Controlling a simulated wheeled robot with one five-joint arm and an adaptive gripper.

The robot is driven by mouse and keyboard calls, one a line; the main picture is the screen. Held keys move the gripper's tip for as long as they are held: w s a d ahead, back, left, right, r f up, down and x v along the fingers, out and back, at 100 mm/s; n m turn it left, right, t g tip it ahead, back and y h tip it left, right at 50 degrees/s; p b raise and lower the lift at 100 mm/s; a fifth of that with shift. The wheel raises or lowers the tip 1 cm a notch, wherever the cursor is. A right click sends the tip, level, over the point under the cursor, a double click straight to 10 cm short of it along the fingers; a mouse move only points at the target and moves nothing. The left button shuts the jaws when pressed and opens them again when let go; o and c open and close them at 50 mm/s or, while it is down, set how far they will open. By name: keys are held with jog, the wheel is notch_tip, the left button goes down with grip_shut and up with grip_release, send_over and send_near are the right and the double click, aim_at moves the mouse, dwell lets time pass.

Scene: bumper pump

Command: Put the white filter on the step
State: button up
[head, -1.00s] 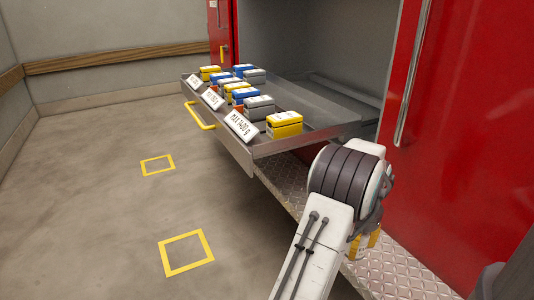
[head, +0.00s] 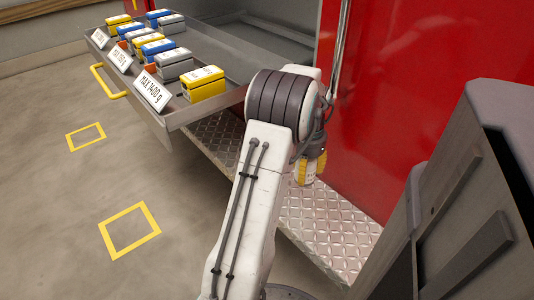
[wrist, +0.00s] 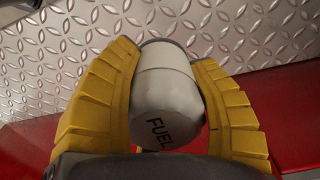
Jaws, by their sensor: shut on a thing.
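The white filter (wrist: 168,100) is a pale cylinder with FUEL printed on its near end and a dark rim at its far end. My gripper (wrist: 165,62) is shut on it, with one yellow finger along each side. In the head view, my gripper (head: 310,166) is at the end of the arm, partly hidden by the wrist, with a little of the filter showing. The step (head: 318,222) is a ledge of metal tread plate below the red cabinet. The filter is over or at the step; I cannot tell whether it touches.
An open drawer (head: 176,121) with several yellow, blue and grey boxes is at the left, bearing weight labels. A red panel (head: 395,95) rises behind the step. A dark grey body (head: 455,190) fills the right side. The tread plate around the filter looks clear.

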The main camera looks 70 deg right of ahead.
aim_at(301, 201)
jog(key=shift+f+b, duration=2)
jog(key=shift+f, duration=3)
jog(key=shift+f, duration=0.15)
jog(key=o, duration=1.2)
jog(key=shift+a, duration=0.1)
jog(key=shift+o, duration=0.2)
notch_tip(301, 201, up, 12)
jog(key=p, duration=0.4)
jog(key=shift+r, duration=0.2)
